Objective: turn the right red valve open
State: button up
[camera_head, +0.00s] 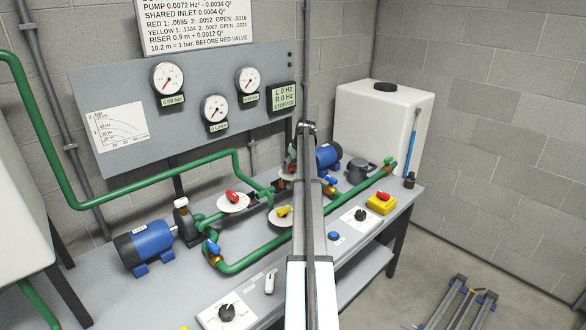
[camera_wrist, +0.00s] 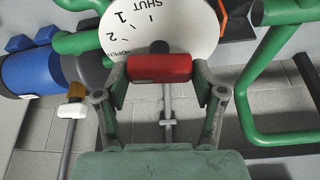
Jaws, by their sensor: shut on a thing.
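The right red valve's red handle (camera_wrist: 160,68) lies crosswise between my fingers in the wrist view. My gripper (camera_wrist: 160,82) is shut on it, one finger at each end. Behind it is the white dial (camera_wrist: 180,30), with SHUT, 1, 2 and OPEN lettered around its left and upper part. I cannot tell which mark the handle points to. In the head view my arm hides most of this valve; only a bit of red (camera_head: 292,168) shows beside the arm.
The left red valve (camera_head: 233,196) and a yellow valve (camera_head: 284,211) stand close by on green pipes. A blue motor (camera_head: 328,156) is just right of my arm. A green pipe (camera_wrist: 245,110) runs along the right in the wrist view.

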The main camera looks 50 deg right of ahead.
jog(key=shift+f+n+y, duration=0.1)
jog(key=shift+n+y, duration=0.3)
jog(key=shift+n, duration=0.4)
jog(key=shift+s+b, duration=0.1)
jog(key=shift+b, duration=0.2)
jog(key=o, duration=1.1)
jog(key=shift+o, duration=0.2)
jog(key=v, duration=1.2)
